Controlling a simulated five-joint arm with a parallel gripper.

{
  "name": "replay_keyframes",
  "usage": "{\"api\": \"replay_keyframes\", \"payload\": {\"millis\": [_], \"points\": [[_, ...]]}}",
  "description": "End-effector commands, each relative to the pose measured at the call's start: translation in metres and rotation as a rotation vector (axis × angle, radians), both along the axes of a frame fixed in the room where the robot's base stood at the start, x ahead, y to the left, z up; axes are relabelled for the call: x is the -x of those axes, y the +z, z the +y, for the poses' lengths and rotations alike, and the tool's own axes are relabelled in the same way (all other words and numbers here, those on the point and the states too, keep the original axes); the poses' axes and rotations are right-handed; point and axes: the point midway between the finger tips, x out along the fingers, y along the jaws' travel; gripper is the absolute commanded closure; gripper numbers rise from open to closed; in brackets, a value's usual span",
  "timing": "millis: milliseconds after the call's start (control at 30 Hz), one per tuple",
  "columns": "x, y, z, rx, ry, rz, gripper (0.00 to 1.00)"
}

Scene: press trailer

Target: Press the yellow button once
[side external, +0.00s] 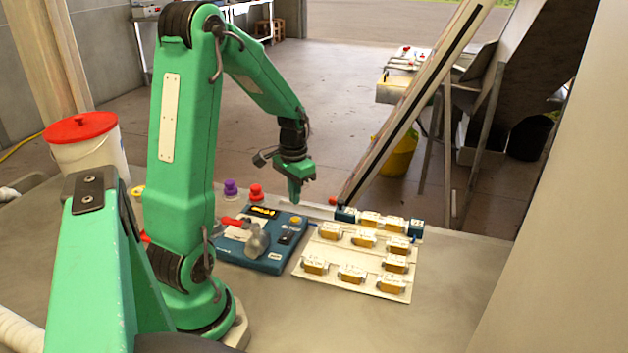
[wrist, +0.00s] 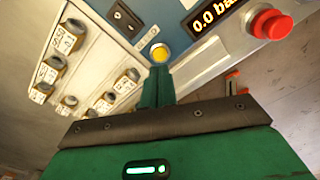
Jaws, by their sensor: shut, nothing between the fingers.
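The yellow button (side external: 296,220) is a small round button on the right part of a blue control box (side external: 246,263) on the bench. In the wrist view the yellow button (wrist: 159,53) shows just beyond my fingertips, near the box's edge. My gripper (side external: 295,199) is green, points down and is shut and empty. It is above the far right corner of the box, apart from the button in the side view. In the wrist view its shut fingers (wrist: 157,78) line up with the button; the gap between them cannot be judged there.
A red knob (wrist: 271,24) stands beside the box's display (wrist: 213,13). In the side view red (side external: 256,192) and purple (side external: 231,188) knobs stand behind the box. A pale board (side external: 335,283) with several white-and-amber parts lies to the right. The bench's front right is clear.

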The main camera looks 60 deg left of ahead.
Motion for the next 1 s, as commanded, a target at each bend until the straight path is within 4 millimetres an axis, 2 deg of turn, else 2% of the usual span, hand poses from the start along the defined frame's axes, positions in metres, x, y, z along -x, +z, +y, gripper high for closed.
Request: {"api": "replay_keyframes", "payload": {"millis": [700,1000], "points": [[0.0,0.051,0.0,-0.001,0.0,-0.002,1.0],[0.0,0.057,0.0,0.0,0.0,0.0,1.0]]}}
